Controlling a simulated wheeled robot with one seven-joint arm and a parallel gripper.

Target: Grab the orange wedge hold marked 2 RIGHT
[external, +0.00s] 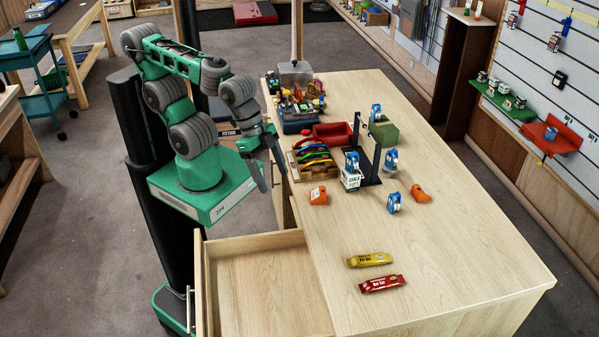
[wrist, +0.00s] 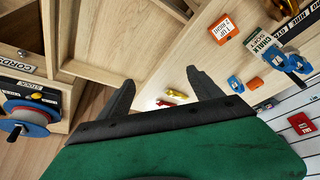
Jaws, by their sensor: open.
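Two orange wedge holds are on the wooden table. One orange wedge (external: 318,195) lies near the table's left edge, left of the chalk box; in the wrist view it (wrist: 222,29) shows dark lettering on a pale label, too small to read surely. The other orange wedge (external: 421,193) lies farther right, beside a blue tape-like item; it also shows in the wrist view (wrist: 254,83), with no readable mark. I cannot tell which is 2 RIGHT. My gripper (external: 268,166) is open and empty, left of the table edge and apart from both wedges. Its spread fingers (wrist: 160,80) show in the wrist view.
A chalk box (external: 351,180) and a dark stand (external: 371,165) are between the wedges. Several blue-and-white items stand around them. A rack of coloured tools (external: 314,160) is behind. An open drawer (external: 262,280) juts out in front. Yellow (external: 369,259) and red (external: 381,283) bars lie nearer.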

